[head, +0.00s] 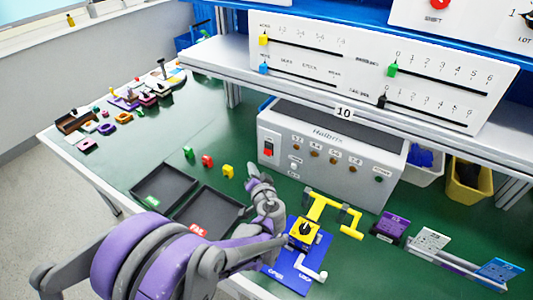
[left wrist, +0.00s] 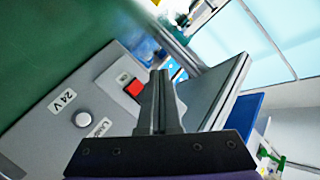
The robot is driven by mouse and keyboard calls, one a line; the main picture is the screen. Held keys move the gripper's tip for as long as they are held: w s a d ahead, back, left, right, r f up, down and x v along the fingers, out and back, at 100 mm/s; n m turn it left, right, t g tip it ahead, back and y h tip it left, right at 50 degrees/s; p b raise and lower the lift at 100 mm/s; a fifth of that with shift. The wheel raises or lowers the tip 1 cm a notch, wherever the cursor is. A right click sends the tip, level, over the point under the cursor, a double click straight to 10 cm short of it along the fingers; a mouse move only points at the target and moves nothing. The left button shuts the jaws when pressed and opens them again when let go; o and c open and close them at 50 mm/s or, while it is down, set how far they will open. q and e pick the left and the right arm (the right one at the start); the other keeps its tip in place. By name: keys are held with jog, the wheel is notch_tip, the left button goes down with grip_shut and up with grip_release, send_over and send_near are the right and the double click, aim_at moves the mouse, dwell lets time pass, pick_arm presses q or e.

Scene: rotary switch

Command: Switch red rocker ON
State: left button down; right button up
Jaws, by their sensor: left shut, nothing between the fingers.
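The red rocker (head: 268,149) sits in a light plate at the left end of the grey control box's front (head: 335,160). In the left wrist view the red rocker (left wrist: 133,88) shows just left of my shut fingers. My left gripper (head: 256,172) is shut and empty, in front of the box's left end and below the rocker in the head view. It also shows in the left wrist view (left wrist: 161,80). I cannot tell whether the fingertips touch the box, or which way the rocker is tilted. My right gripper is not in view.
Several knobs (head: 314,153) line the box front. Two black trays (head: 165,187) and small coloured pieces lie left of my gripper. A yellow handle (head: 335,212) and a blue plate (head: 290,265) lie to the right. A shelf (head: 300,85) overhangs the box.

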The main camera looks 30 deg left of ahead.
pick_arm(q)
jog(key=w, duration=0.6)
jog(key=shift+d+f, duration=0.25)
jog(key=shift+f, duration=0.2)
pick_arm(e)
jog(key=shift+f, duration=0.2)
pick_arm(q)
jog(key=shift+w, duration=0.2)
dwell(1.2)
jog(key=shift+w, duration=0.35)
jog(key=shift+w+f, duration=0.1)
jog(key=shift+w, duration=0.2)
dwell(0.6)
jog(key=shift+s, duration=0.15)
jog(key=shift+s, duration=0.65)
jog(key=shift+s+a+r, duration=0.1)
jog(key=shift+s+r, duration=0.15)
jog(key=shift+s, duration=1)
jog(key=shift+s+a+r, duration=0.1)
jog(key=shift+s+r, duration=0.1)
jog(key=shift+s, duration=1)
